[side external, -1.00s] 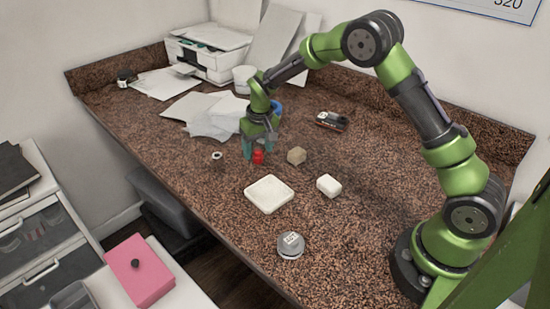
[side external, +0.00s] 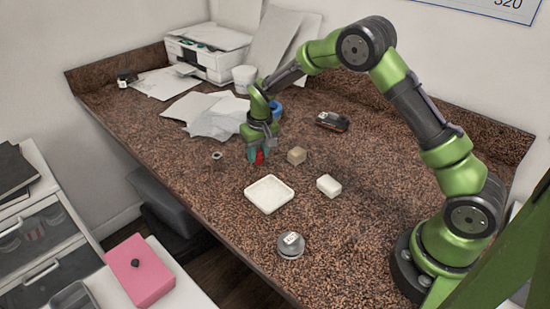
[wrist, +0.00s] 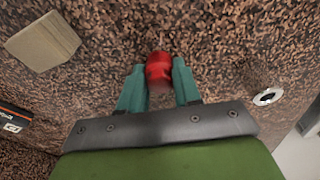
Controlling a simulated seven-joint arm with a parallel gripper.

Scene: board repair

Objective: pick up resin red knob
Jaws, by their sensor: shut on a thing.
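The red knob (side external: 259,157) is small and glossy. In the wrist view the red knob (wrist: 159,70) sits between the two teal fingers of my gripper (wrist: 158,82), which are shut on it. In the side view my gripper (side external: 257,155) points down, with the knob between its fingertips close to the speckled brown countertop (side external: 345,240). The fingers hide part of the knob, and I cannot tell for sure whether it touches the counter.
A tan block (side external: 297,155) stands just right of my gripper, and a small metal ring-like part (side external: 217,156) lies to its left. A white square tray (side external: 258,205), a white block (side external: 329,185) and a round grey item (side external: 290,246) lie nearer. Papers (side external: 212,127) lie behind.

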